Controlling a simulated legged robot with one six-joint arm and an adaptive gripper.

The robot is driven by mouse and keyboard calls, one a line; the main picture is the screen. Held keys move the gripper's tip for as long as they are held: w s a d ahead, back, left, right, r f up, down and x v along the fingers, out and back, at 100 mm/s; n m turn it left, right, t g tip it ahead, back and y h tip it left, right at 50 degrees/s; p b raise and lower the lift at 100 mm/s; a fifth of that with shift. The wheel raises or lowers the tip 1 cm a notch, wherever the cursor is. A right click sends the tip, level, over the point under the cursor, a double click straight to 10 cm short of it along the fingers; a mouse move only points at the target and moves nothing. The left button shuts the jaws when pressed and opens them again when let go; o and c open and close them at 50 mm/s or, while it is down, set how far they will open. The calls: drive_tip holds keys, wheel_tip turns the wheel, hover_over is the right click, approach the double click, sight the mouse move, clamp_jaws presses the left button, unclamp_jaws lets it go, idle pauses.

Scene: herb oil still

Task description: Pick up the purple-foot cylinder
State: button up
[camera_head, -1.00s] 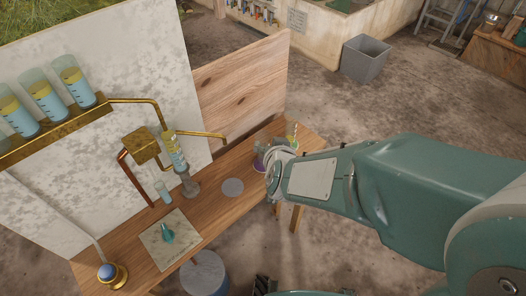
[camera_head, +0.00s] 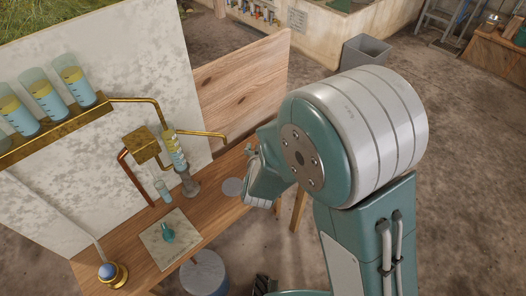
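The purple-foot cylinder is not visible now; my arm covers the right end of the wooden bench (camera_head: 213,212), where a purple thing showed earlier. My gripper (camera_head: 251,152) is over that right end, mostly hidden behind my own wrist. Only a small grey part of it shows, so I cannot tell whether it is open or shut, or whether it touches anything.
A tall glass tube (camera_head: 175,150) and a small glass (camera_head: 162,189) stand further left, near a brass spout (camera_head: 205,134). A plate with a teal knob (camera_head: 168,234) lies in front. A wooden panel (camera_head: 240,90) rises behind.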

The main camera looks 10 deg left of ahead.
drive_tip(key=shift+f+x, duration=0.25)
drive_tip(key=shift+x, duration=1.7)
drive_tip(key=shift+s, duration=0.15)
clamp_jaws()
drive_tip(key=shift+r, duration=0.1)
